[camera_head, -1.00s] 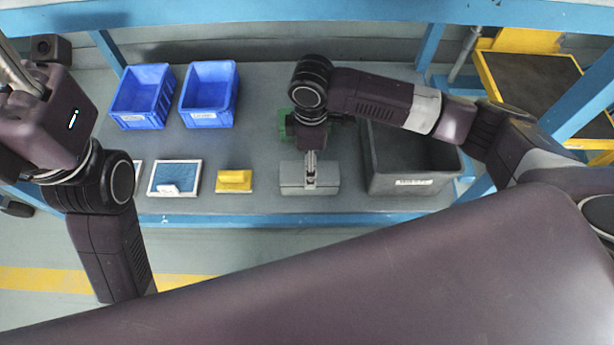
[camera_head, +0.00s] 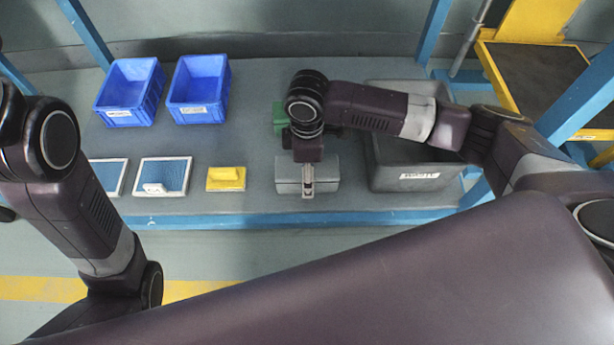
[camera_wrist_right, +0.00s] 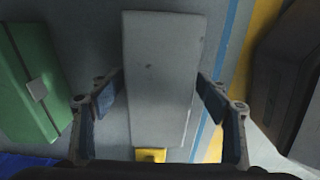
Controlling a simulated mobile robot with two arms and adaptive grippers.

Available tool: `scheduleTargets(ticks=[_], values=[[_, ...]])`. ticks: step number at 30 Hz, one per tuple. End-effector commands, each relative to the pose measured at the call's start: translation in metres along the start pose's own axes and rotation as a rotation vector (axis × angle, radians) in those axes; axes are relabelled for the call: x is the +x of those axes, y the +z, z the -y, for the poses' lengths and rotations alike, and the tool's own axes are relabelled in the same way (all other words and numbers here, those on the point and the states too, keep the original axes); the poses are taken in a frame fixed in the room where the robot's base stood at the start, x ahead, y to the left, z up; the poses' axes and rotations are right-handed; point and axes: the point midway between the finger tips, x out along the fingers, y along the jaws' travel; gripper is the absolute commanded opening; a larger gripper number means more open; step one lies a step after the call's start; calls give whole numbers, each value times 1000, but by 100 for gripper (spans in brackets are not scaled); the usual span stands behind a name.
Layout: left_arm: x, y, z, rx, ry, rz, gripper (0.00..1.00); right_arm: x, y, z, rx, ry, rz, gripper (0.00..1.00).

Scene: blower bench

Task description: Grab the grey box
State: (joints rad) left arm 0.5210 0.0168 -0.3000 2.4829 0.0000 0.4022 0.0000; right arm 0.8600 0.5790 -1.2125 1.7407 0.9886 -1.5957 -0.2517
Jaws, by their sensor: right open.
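The grey box (camera_head: 292,177) sits on the bench near its front edge, right of the yellow block. My right gripper (camera_head: 307,189) is above it, pointing down. In the right wrist view the grey box (camera_wrist_right: 160,80) lies between the two fingers of my right gripper (camera_wrist_right: 152,98), which stand apart, one at each side of the box. A gap shows between the box and each finger, so it is not gripped. The right arm hides part of the box's top in the head view. My left arm is at the left; its gripper is outside the picture.
A green box (camera_head: 280,117) stands just behind the grey box, partly hidden by my right arm. A large dark grey bin (camera_head: 418,178) is to the right. A yellow block (camera_head: 226,178) and blue-and-white framed panels (camera_head: 160,176) lie left. Two blue bins (camera_head: 199,90) stand at the back left.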

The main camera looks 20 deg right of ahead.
Motion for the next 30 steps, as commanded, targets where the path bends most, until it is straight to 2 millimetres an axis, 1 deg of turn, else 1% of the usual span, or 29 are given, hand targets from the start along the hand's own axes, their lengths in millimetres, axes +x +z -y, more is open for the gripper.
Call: scheduleTargets(ticks=[2, 10, 27, 29, 30], values=[[0, -3, -1, 1, 3, -9, 40, 4, 0, 0, 0, 1, 0, 70], [2, -3, -1, 1, 4, -11, 40, 4, 0, 0, 0, 1, 0, 70], [2, -4, -1, 1, 4, -12, 40, 4, 0, 0, 0, 1, 0, 7], [2, -4, -1, 1, 4, -12, 40, 4, 0, 0, 0, 1, 0, 0], [3, -4, -1, 1, 4, -12, 40, 2, 0, -1, 0, 3, -2, 0]])
